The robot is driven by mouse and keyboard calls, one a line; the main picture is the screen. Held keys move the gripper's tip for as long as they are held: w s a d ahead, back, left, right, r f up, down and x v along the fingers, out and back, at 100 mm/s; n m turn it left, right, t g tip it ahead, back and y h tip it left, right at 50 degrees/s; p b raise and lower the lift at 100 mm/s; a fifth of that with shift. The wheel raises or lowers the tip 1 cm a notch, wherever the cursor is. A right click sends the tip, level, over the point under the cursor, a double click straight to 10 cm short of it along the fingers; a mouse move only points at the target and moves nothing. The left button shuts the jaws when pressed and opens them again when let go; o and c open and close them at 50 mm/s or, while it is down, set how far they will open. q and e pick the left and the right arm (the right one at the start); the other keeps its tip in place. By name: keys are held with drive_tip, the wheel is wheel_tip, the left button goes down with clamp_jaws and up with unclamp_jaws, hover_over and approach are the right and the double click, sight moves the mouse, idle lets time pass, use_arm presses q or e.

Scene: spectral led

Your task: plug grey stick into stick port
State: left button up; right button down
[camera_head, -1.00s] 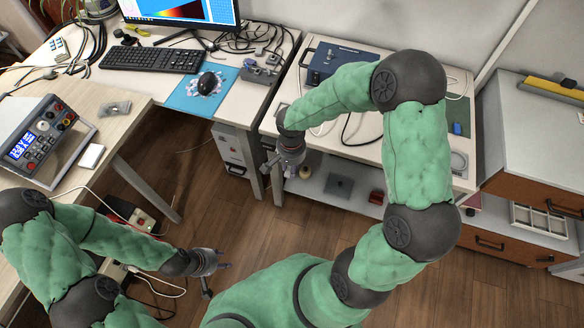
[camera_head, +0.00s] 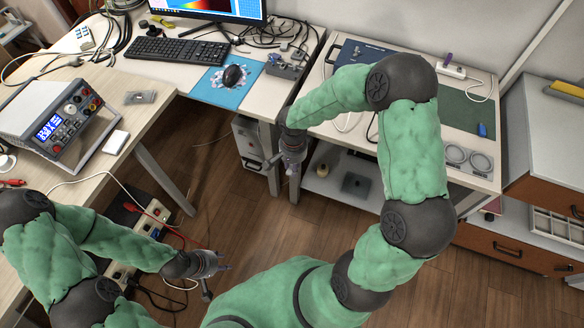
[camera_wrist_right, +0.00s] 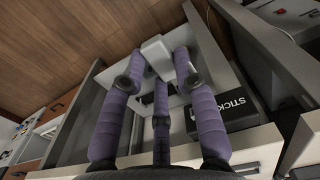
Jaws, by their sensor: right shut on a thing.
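My right gripper (camera_wrist_right: 158,70) has purple fingers and is shut on a pale grey block-like piece (camera_wrist_right: 156,50), probably the grey stick. The fingers hide part of it. A black box lettered "STICK" (camera_wrist_right: 228,112) lies right of the fingers in the wrist view; I see no port opening on it. In the head view the right gripper (camera_head: 291,168) hangs at the left front edge of the right-hand table, and its load is too small to make out. My left gripper (camera_head: 222,278) is open and empty, low over the floor.
The right-hand table (camera_head: 312,110) carries a dark blue box (camera_head: 348,50), partly behind my arm, and a green mat (camera_head: 462,110). A lower shelf (camera_head: 325,188) is below it. The left desk holds a power supply (camera_head: 60,118). Floor (camera_head: 235,215) lies open between them.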

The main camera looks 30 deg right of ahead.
drive_tip(key=shift+w+d, duration=1.45)
drive_tip(key=shift+d, duration=0.3)
drive_tip(key=c, duration=1.5)
unclamp_jaws()
clamp_jaws()
